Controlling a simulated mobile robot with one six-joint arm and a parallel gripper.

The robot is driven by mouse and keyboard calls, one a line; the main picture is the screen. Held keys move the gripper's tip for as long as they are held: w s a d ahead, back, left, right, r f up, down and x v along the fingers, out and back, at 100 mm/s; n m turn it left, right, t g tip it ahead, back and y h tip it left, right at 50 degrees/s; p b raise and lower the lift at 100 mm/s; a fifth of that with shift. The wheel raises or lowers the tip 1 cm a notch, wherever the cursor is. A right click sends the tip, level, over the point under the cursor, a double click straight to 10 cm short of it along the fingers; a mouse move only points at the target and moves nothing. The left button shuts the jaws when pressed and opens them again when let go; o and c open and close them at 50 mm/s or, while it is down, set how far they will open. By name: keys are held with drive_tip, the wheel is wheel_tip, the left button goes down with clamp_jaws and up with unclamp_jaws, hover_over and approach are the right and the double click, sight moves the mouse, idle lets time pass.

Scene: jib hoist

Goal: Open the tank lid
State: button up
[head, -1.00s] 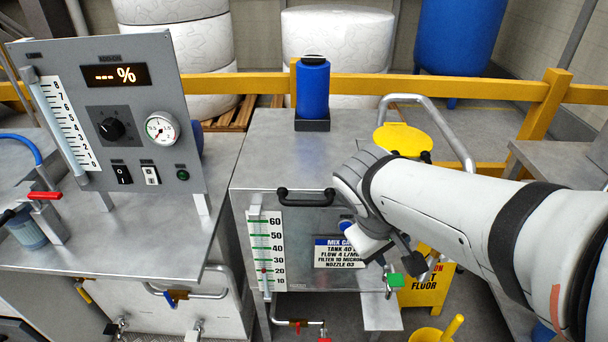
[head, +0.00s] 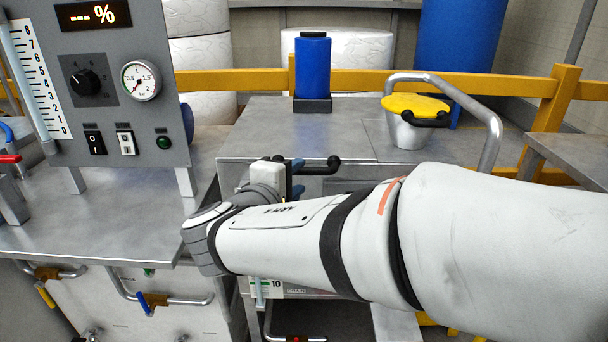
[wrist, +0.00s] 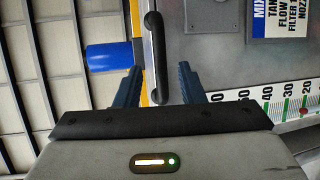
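The steel tank has a flat grey lid (head: 350,135), lying closed on top. A black bar handle (head: 326,167) sits at the lid's front edge; in the wrist view the handle (wrist: 156,62) runs up and down. My gripper (head: 297,178) is at the handle, its rear hidden by my wrist. In the wrist view my gripper (wrist: 159,82) is open, with one blue finger on each side of the handle's lower end. Gaps show on both sides, so the fingers are not closed on it. My arm hides most of the tank front.
A blue bottle (head: 313,72) stands at the back of the tank top. A yellow-lidded pot (head: 409,125) and a bent metal rail (head: 470,105) are at the right. The control panel (head: 105,95) stands close on the left. A yellow barrier (head: 370,80) runs behind.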

sight(304, 172)
drive_tip(key=x, duration=0.5)
drive_tip(key=shift+b, duration=0.4)
drive_tip(key=shift+c, duration=0.6)
clamp_jaws()
